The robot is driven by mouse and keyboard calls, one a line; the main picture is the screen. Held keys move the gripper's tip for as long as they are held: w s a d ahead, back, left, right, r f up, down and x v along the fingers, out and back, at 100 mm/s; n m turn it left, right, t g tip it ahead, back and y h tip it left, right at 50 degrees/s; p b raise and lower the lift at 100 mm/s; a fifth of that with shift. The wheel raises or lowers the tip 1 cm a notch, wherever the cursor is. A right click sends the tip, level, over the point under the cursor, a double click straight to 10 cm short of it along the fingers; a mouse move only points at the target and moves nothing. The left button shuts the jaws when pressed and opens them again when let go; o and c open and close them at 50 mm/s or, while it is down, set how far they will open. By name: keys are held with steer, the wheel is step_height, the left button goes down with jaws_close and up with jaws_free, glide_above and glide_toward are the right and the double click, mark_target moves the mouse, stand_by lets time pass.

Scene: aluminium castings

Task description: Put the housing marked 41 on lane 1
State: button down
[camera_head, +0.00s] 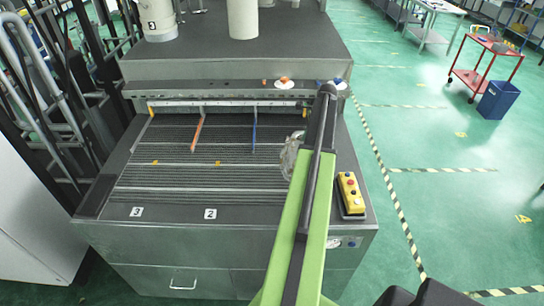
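A grey metal casting (290,155) shows at the right side of the slatted conveyor bed, partly hidden behind my green arm. No mark 41 can be read on it. I cannot tell whether it rests on the bed or is held. My gripper is not visible; my arm covers that area. The bed's front edge carries a label 3 (136,212) at left and a label 2 (210,214) in the middle. No label 1 is visible; my arm crosses the right part of that edge.
An orange divider (198,132) and a blue divider (254,134) stand at the bed's back. A yellow button box (350,192) sits right of my arm. A red cart (484,62) and blue bin (498,100) stand on the green floor. The bed's left and middle look clear.

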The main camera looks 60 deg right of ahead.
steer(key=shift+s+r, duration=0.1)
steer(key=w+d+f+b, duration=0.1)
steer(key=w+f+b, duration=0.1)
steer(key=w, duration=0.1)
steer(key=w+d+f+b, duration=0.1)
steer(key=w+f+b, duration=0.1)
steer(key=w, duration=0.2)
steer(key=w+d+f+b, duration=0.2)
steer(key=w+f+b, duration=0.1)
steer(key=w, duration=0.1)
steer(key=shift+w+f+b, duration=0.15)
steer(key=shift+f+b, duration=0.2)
steer(key=shift+b, duration=0.05)
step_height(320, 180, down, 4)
steer(key=b, duration=0.3)
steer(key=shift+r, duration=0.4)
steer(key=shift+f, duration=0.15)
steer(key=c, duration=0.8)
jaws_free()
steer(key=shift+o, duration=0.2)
